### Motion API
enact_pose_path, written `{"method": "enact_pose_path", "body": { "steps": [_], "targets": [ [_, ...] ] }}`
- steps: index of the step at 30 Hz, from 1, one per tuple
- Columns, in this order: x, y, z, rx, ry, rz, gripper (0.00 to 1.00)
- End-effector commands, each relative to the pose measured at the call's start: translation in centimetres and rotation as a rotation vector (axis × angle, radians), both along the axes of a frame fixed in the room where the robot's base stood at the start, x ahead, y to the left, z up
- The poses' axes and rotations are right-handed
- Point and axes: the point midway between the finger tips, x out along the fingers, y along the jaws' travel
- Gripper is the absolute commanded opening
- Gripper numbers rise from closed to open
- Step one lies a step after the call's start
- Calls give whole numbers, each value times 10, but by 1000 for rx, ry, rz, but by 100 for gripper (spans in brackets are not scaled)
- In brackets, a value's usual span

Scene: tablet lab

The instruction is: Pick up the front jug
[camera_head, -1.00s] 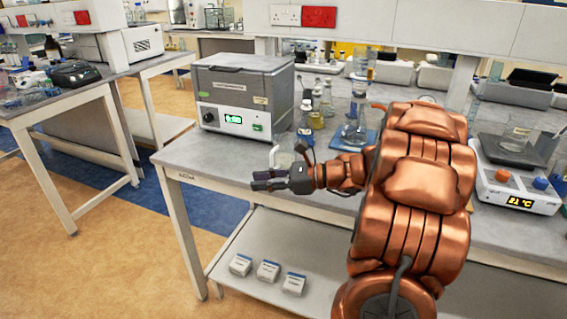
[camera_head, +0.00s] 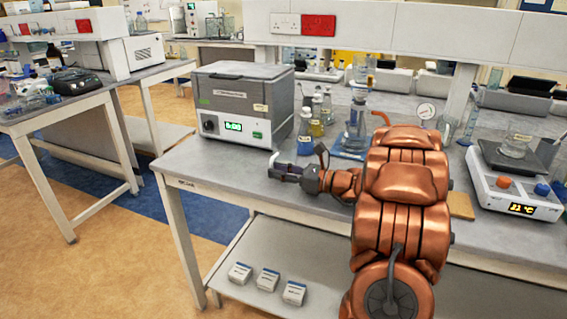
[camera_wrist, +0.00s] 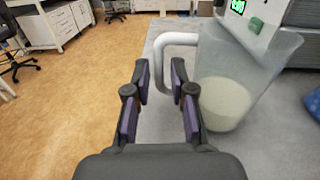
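The front jug (camera_wrist: 228,85) is translucent with a whitish content in its lower part. It stands on the bench right of centre in the wrist view. Its white loop handle (camera_wrist: 163,66) points left, and its outer bar lies between my gripper's fingertips (camera_wrist: 160,77). The fingers are apart, with visible gaps beside the bar; I cannot tell whether either touches it. In the head view my gripper (camera_head: 272,171) is low over the bench's front edge, and it and my arm partly hide the jug (camera_head: 289,158).
A grey bath unit (camera_head: 240,105) stands behind the jug. Bottles (camera_head: 316,118) and a flask (camera_head: 355,128) on a blue mat stand to the right. A hotplate (camera_head: 514,200) is far right. Small boxes (camera_head: 267,279) lie on the lower shelf. Open floor lies left of the bench.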

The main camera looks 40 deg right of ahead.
Motion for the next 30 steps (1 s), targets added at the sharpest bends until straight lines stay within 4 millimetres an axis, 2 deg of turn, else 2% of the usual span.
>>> {"method": "enact_pose_path", "body": {
  "steps": [6, 14, 21, 30],
  "targets": [
    [17, 11, 0, 0, 0, 1, 23],
    [19, 12, 0, 0, -1, 0, 23],
    [19, 12, 0, 0, -1, 0, 0],
    [19, 12, 0, 0, -1, 0, 0]
  ]
}}
